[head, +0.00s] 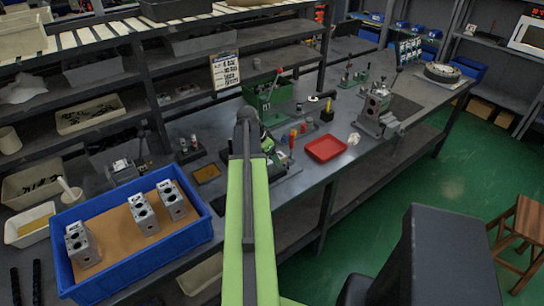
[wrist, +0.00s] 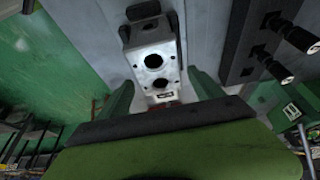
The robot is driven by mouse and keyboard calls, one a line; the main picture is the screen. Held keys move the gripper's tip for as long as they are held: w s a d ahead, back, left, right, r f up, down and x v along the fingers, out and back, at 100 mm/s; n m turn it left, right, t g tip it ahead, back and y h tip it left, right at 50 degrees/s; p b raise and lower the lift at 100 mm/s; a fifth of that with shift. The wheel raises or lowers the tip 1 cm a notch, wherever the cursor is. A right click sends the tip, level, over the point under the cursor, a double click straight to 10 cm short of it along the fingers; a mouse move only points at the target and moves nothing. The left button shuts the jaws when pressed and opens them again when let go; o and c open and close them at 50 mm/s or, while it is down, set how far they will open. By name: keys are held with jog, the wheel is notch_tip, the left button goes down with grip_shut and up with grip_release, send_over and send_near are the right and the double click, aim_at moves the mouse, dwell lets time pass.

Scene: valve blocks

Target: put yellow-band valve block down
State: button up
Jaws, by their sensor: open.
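In the wrist view a grey metal valve block (wrist: 153,58) with two dark round holes lies between the two green fingers of my gripper (wrist: 163,88). The fingers are open, one on each side of the block, and gaps show beside it. No yellow band shows on its visible faces. In the head view my green arm reaches over the bench and hides most of the gripper and this block. Three more grey valve blocks (head: 144,214) stand in a blue crate (head: 207,229) at the left; no band can be made out on them.
A red tray (head: 326,148) lies on the grey bench (head: 330,185) right of my arm, with a vise-like machine (head: 378,112) beyond it. A green box (head: 268,97) stands behind. Small tools stand close to the gripper. Bare bench shows in front of the red tray.

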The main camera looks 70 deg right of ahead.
jog(key=p+v, duration=0.5)
jog(key=v, duration=0.2)
jog(key=shift+r, duration=0.4)
jog(key=shift+a, duration=0.1)
